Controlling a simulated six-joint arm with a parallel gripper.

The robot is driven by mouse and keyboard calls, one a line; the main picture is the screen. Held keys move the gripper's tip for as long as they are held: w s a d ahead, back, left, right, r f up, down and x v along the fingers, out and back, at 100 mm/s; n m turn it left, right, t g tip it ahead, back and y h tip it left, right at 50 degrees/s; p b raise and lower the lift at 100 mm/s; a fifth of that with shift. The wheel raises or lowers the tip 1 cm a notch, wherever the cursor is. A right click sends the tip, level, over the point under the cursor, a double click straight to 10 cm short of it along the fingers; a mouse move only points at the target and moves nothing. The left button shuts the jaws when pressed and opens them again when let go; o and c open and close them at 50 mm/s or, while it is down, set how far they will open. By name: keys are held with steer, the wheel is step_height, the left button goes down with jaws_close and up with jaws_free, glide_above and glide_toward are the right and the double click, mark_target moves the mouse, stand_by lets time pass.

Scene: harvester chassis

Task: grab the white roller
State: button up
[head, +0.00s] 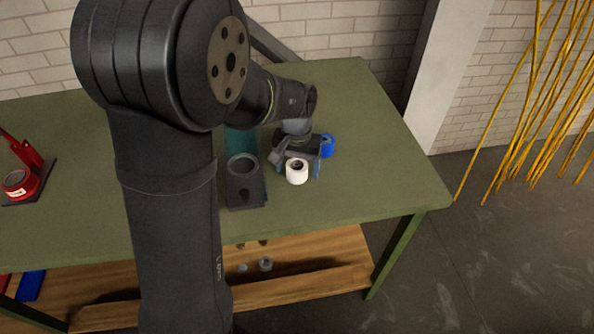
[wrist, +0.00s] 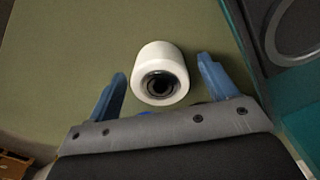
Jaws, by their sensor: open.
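The white roller (head: 297,172) is a short white cylinder with a dark hub, on the green table near its right part. In the wrist view the white roller (wrist: 160,74) lies ahead of my gripper, roughly centred between the two blue fingers. My gripper (head: 299,169) is open and empty. In the wrist view its fingertips (wrist: 162,66) stand apart on either side of the roller, with a gap on each side. I cannot tell how far the fingers are above the table.
A blue roller (head: 328,146) stands just behind my gripper. A dark holder with a round opening (head: 243,188) is left of the white roller, beside a teal part (head: 240,143). A red device (head: 22,178) is at far left. The table (head: 390,165) is clear at right.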

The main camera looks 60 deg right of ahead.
steer(key=c, duration=1.1)
steer(key=shift+r, duration=0.15)
